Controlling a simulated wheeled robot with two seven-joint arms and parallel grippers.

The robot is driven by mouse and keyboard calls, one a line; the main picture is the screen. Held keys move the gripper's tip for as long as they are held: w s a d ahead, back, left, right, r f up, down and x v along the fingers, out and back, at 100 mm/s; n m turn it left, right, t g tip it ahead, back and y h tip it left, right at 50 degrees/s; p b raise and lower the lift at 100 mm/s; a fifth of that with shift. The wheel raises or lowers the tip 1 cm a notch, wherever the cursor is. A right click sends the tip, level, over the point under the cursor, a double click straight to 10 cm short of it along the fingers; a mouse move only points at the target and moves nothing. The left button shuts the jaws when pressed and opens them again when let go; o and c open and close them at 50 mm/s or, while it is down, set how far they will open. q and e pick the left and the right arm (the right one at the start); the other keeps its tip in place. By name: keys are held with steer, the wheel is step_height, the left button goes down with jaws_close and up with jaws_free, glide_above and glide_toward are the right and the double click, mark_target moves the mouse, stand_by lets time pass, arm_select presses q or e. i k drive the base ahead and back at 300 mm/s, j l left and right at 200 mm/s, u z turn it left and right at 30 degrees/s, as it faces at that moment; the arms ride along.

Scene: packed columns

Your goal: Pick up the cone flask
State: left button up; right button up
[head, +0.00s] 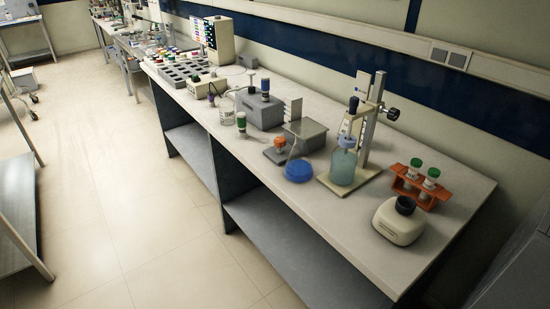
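A clear flask with blue liquid at its bottom (299,172), which looks cone-shaped, stands near the front edge of the long bench. Its upper part is faint against the grey box behind it. A pale teal bottle (343,168) stands to its right on the base of a metal stand. Neither of my grippers is in view, and nothing is seen touching the flask.
The long bench (447,205) runs from front right to far left. Right of the flask are the stand (372,120), an orange tube rack (420,187) and a cream device (399,222). A grey box (262,110) stands behind left. The floor (130,200) in front is clear.

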mark_target(298, 168)
steer(key=i+j+z, duration=0.95)
